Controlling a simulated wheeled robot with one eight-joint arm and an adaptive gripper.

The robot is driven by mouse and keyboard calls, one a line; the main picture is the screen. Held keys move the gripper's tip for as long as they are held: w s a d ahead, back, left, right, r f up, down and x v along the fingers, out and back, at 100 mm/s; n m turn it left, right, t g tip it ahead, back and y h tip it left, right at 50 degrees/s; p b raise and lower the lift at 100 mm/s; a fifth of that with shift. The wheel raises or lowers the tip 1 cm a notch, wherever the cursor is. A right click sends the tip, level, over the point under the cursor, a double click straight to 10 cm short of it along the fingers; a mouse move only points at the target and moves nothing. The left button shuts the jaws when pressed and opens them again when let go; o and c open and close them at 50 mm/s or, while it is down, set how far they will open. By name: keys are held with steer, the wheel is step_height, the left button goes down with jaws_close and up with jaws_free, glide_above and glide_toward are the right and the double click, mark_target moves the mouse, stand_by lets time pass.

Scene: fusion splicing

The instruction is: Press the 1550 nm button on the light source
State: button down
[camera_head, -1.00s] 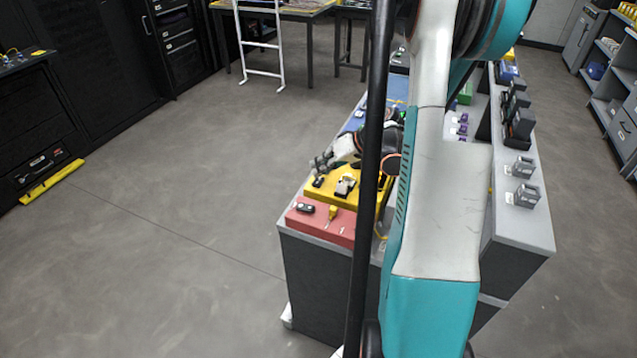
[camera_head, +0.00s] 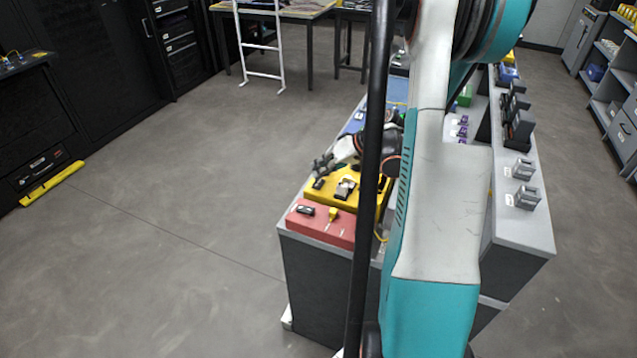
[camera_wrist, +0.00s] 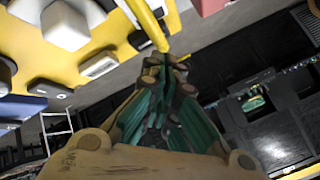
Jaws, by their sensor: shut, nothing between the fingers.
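My gripper (camera_head: 322,165) is shut and empty, low above the yellow mat (camera_head: 318,195) in the head view. In the wrist view my gripper's fingertips (camera_wrist: 168,64) lie together, close to the end of a yellow rod-like thing (camera_wrist: 146,24). I cannot tell whether they touch. A grey-and-black device (camera_head: 345,188) sits on the yellow mat. A small dark device (camera_head: 306,210) and a yellow one (camera_head: 333,214) sit on the red mat (camera_head: 320,226). I cannot tell which is the light source; no 1550 nm label or button is readable.
The mats lie along the grey bench's left edge, with a blue mat (camera_head: 398,90) farther back. Grey devices (camera_head: 525,196) stand on the bench's right side. Open floor lies left of the bench. A white ladder (camera_head: 262,45) leans against a far table.

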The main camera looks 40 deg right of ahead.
mark_target(320, 181)
steer(key=shift+f, duration=0.15)
steer(key=shift+f+b, duration=0.25)
steer(key=shift+b, duration=0.15)
steer(key=shift+f+b, duration=0.45)
steer(key=shift+f, duration=0.05)
stand_by(0.6)
steer(key=shift+r, duration=0.15)
steer(key=shift+r+p, duration=0.55)
steer(key=shift+r, duration=0.25)
steer(key=shift+r+p, duration=1.65)
steer(key=shift+r, duration=0.85)
